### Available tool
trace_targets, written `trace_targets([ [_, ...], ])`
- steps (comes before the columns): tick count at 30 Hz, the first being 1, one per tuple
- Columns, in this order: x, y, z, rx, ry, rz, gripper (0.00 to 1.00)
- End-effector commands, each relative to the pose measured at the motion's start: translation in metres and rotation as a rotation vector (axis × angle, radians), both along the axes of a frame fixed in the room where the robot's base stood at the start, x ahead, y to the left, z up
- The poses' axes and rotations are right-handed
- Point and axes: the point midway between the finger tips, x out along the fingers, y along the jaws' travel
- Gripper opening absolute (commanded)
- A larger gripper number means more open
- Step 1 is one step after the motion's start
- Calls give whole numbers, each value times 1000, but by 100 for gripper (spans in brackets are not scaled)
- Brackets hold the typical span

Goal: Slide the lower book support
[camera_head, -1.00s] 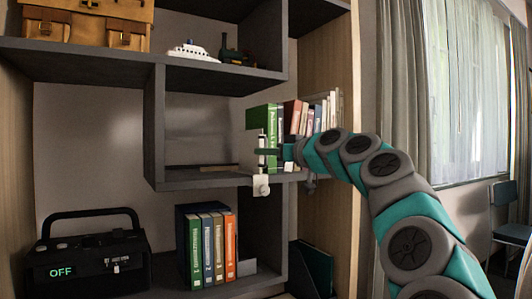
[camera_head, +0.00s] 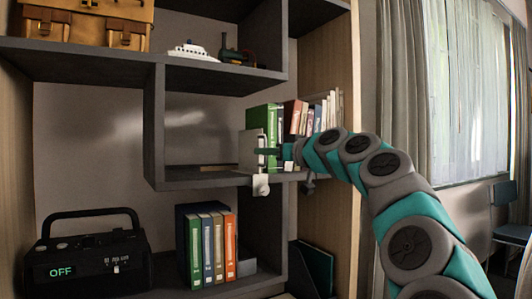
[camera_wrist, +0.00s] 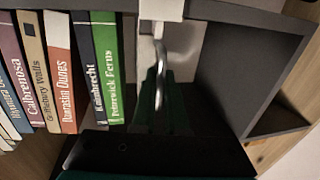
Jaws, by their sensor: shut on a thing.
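A grey book support (camera_head: 247,150) stands on the middle shelf at the left end of a row of books, against a green book (camera_head: 262,118). My gripper (camera_head: 268,152) is shut on the support's upright handle, from the right. In the wrist view, the silver curved handle (camera_wrist: 160,75) runs down between my dark fingers (camera_wrist: 155,105), below a white block (camera_wrist: 161,9). The wrist view also shows the green book (camera_wrist: 108,70) just left of the handle. My fingers partly hide the handle's lower end.
A white bracket (camera_head: 261,185) hangs at the middle shelf's front edge. The shelf left of the support is mostly clear, with a flat brown piece (camera_head: 222,168) at the back. Below stand several books (camera_head: 212,250), a small grey plate (camera_head: 246,267) and a black radio (camera_head: 92,258).

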Motion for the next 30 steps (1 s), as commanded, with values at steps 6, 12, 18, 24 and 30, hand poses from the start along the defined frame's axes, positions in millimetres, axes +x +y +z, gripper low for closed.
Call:
trace_targets([
  [6,-26,36,-3,-2,-2,6,0],
  [12,-58,85,-2,-3,0,5,0],
  [18,-76,113,0,-1,0,2,0],
  [24,-79,116,1,2,-1,0,0],
  [30,-78,116,1,2,-1,0,14],
])
